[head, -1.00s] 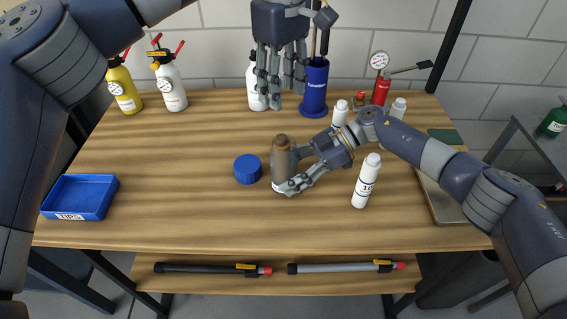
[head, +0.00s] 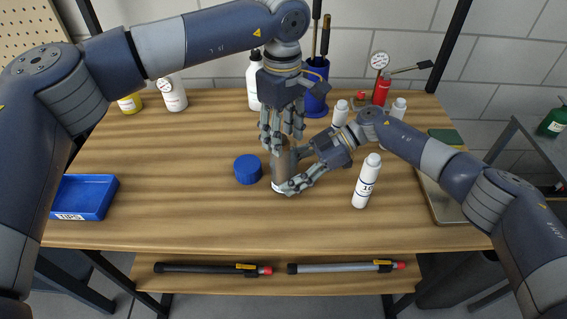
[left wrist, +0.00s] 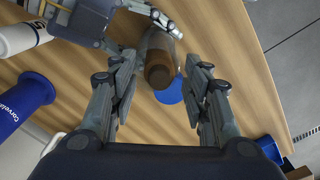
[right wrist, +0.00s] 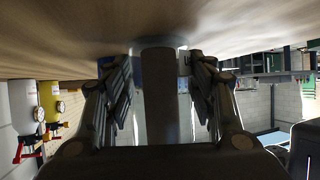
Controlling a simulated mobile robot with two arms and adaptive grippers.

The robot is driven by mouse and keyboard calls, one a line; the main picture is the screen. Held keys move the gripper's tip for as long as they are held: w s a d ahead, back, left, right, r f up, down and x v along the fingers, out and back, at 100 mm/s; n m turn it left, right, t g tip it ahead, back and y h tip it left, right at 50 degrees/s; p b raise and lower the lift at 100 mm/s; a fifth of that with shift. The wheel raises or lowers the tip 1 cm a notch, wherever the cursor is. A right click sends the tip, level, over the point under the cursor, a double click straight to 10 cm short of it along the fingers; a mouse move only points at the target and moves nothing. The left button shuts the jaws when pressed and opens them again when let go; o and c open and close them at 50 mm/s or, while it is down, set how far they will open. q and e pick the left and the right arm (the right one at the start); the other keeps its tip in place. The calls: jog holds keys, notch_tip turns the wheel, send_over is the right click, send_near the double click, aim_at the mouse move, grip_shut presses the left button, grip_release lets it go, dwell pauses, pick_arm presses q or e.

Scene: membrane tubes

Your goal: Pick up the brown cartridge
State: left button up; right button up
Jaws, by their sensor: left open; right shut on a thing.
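The brown cartridge (head: 279,174) stands upright near the middle of the table, a grey-brown cylinder with a pale band at its foot. My right gripper (head: 291,169) is shut on it from the right side. In the right wrist view the cartridge (right wrist: 158,95) shows between the fingers. My left gripper (head: 282,142) is open, pointing down over the cartridge's top and hiding it in the head view. In the left wrist view the cartridge's brown top (left wrist: 159,75) lies between the spread left fingers, with no clear contact.
A round blue lid or jar (head: 248,169) stands just left of the cartridge. A white labelled bottle (head: 367,182) is to the right. A blue tray (head: 84,197) sits at the left edge. Bottles and a blue tool holder (head: 316,88) line the back. The front middle is clear.

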pick_arm(q)
grip_shut()
notch_tip(320, 180, up, 18)
dwell(0.6)
pick_arm(e)
jog(key=o, duration=0.9)
